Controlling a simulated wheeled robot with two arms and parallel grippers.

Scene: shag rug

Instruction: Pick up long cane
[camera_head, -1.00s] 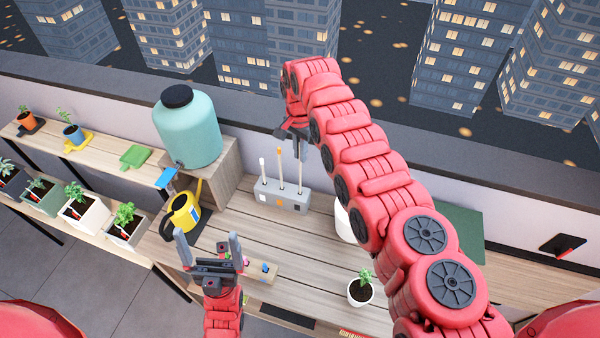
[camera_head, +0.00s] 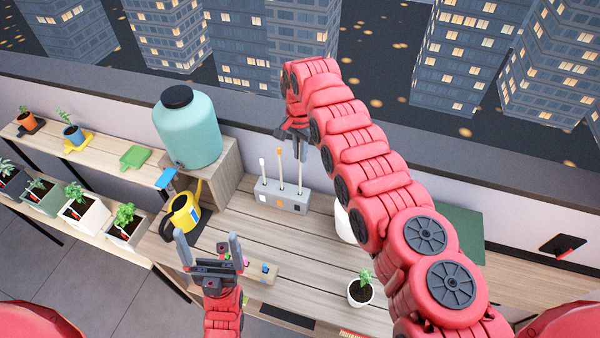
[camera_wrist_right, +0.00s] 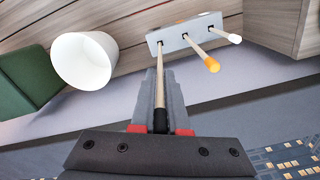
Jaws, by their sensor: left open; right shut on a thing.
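The grey cane holder (camera_head: 283,195) stands on the wooden bench with three canes upright in it. The long cane (camera_head: 300,178) is at its right end; its dark top is hidden by my right gripper (camera_head: 298,142) in the head view. In the right wrist view the long cane (camera_wrist_right: 160,72) runs between the fingers of my right gripper (camera_wrist_right: 160,92), which is shut on its black top end. Its lower end is still in the holder (camera_wrist_right: 187,34). My left gripper (camera_head: 208,240) is open and empty above the bench's front left.
An orange-tipped cane (camera_head: 279,168) and a white-tipped cane (camera_head: 262,170) stand close beside the long one. A yellow watering can (camera_head: 184,215), a teal water jar (camera_head: 188,130) and a potted plant (camera_head: 360,290) are nearby. A white pot (camera_wrist_right: 82,61) shows in the wrist view.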

